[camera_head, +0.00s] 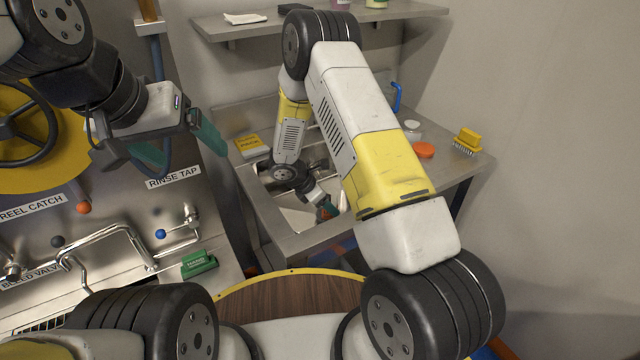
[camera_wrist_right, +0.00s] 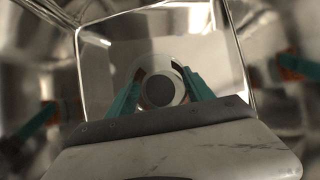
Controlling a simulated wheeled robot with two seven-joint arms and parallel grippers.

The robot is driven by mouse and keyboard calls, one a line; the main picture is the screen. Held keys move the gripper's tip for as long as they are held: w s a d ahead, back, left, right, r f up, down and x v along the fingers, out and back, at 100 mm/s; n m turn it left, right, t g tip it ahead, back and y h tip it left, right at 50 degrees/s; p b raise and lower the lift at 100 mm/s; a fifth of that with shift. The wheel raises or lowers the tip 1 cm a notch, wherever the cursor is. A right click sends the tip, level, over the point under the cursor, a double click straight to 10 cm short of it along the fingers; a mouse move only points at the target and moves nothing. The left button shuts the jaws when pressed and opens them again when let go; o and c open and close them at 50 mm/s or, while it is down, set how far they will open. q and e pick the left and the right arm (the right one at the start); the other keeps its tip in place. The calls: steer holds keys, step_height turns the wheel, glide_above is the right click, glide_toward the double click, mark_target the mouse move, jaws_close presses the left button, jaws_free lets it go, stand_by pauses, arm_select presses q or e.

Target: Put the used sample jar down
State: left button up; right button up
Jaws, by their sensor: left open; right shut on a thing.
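The jar (camera_wrist_right: 158,90), seen from above as a pale round rim with a dark grey middle, sits between the teal fingers of my right gripper (camera_wrist_right: 160,92) in the right wrist view. My right gripper is shut on it, inside a shiny metal sink basin (camera_wrist_right: 205,60). I cannot tell whether the jar touches the basin floor. In the head view my right arm reaches into the sink (camera_head: 297,218) and hides much of it; the right gripper (camera_head: 326,208) shows small there. My left gripper (camera_head: 180,145) is open and empty, in front of the wall panel at left.
On the metal counter (camera_head: 450,172) right of the sink are a white jar (camera_head: 412,127), an orange disc (camera_head: 424,150) and a yellow brush (camera_head: 467,139). A yellow block (camera_head: 250,145) lies left of the sink. A shelf (camera_head: 225,30) hangs above. A round wooden top (camera_head: 285,298) is nearest me.

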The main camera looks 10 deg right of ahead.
steer(key=shift+f, duration=0.15)
steer(key=o, duration=1.5)
steer(key=v, duration=1.2)
steer(key=s+d+r+m+y, duration=0.25)
steer(key=d+r+m, duration=0.2)
steer(key=r, duration=0.65)
steer(key=s+d+r+m+t+y, duration=0.2)
steer(key=s+r+m+y, duration=0.1)
steer(key=s+r+m, duration=0.5)
steer(key=s+d+r+m+t+y, duration=0.1)
steer(key=s+r+m+y, duration=0.2)
steer(key=s+r+m, duration=0.6)
steer(key=shift+s+d+r+t, duration=0.4)
steer(key=shift+s+r, duration=0.95)
steer(key=shift+s, duration=1.2)
